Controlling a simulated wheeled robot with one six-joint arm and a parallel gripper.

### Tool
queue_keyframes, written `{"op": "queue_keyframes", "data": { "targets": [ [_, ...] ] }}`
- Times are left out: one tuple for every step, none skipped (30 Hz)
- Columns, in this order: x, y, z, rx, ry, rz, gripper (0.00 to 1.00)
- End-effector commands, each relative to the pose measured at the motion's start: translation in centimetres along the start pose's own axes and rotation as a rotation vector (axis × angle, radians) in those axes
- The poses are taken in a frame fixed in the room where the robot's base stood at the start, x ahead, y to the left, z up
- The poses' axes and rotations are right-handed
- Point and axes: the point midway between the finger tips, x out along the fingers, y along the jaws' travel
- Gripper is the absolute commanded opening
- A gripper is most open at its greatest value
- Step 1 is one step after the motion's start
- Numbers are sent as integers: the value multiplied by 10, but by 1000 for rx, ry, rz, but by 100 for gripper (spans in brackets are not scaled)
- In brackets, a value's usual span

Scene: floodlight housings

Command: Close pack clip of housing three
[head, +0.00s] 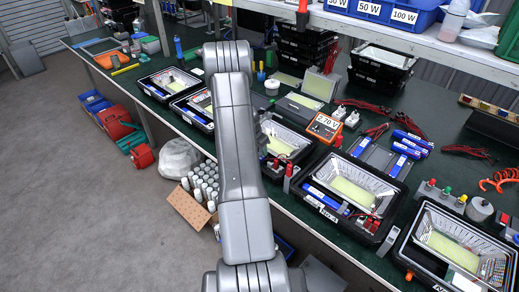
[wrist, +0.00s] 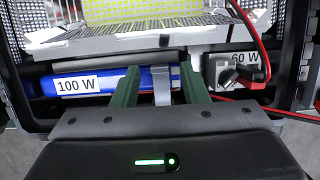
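My gripper (wrist: 163,78) shows in the wrist view with its two green fingers apart, one on each side of a grey metal clip (wrist: 162,92). I see a gap between each finger and the clip. The clip stands at the right end of a blue pack (wrist: 110,80) labelled 100 W, lying in the housing (wrist: 40,60). I cannot tell whether the clip is latched. In the head view my arm covers part of the housing (head: 290,140) beside its end. That housing's label is hidden, and the gripper is not clear there.
A grey 60 W block (wrist: 222,72) with a dark knob and red wires (wrist: 265,45) sits right of the gripper. A reflector panel (wrist: 150,42) lies beyond.

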Motion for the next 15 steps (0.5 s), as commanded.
{"op": "queue_keyframes", "data": {
  "targets": [
    [-4, 1, 0, 0, -1, 2, 40],
    [-7, 1, 0, 1, -2, 2, 40],
    [-11, 1, 0, 1, -2, 2, 40],
    [-15, 1, 0, 0, -2, 3, 40],
    [-20, 1, 0, 0, -3, 4, 40],
    [-26, 1, 0, 0, -3, 3, 40],
    [-32, 1, 0, 0, -3, 4, 40],
    [-37, 1, 0, 0, -3, 5, 40],
    [-45, 1, 0, 0, -3, 4, 40],
    [-50, 1, 0, 0, -3, 4, 40],
    [-56, 1, 0, 0, -3, 4, 40],
    [-64, 1, 0, 0, -3, 4, 40],
    [-69, 1, 0, 0, -3, 4, 40],
    [-75, 1, 0, 0, -3, 5, 40],
    [-82, 1, 0, 0, -3, 4, 40]
  ]
}}
